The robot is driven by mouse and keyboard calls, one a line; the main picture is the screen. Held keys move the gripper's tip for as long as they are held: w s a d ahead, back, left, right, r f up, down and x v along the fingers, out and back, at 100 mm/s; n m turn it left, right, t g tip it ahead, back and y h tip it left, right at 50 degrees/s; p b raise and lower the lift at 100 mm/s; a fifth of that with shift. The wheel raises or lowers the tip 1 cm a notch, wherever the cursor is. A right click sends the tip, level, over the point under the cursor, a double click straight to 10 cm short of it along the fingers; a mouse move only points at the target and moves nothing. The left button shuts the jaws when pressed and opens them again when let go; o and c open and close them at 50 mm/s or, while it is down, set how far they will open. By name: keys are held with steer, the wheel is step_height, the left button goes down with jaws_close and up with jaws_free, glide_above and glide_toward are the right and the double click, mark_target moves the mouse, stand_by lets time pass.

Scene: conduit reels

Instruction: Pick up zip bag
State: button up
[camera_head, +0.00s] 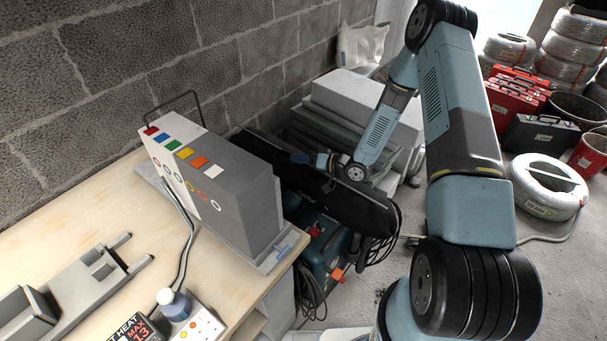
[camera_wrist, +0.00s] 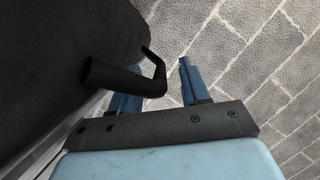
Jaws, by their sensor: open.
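A long black soft bag (camera_head: 350,205), which I take to be the zip bag, lies slantwise beside the bench on top of other gear. I cannot make out a zip. My gripper (camera_head: 322,162) is at the bag's upper side, near its middle. In the wrist view a black surface, probably the bag (camera_wrist: 60,45), fills the left. A bent black handle (camera_wrist: 125,78) stands out from it. The handle reaches between the blue fingers of my gripper (camera_wrist: 158,72), which are apart. The left finger is partly hidden behind the handle. I cannot tell whether either finger touches it.
A grey case with coloured tabs (camera_head: 235,185) stands on the wooden bench (camera_head: 75,225) at left. Stacked grey boxes (camera_head: 345,100) and a block wall (camera_head: 235,50) are behind the bag. A blue-green machine (camera_head: 325,255) with cables is below it.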

steer(key=shift+c, duration=0.4)
jaws_close()
stand_by(1.0)
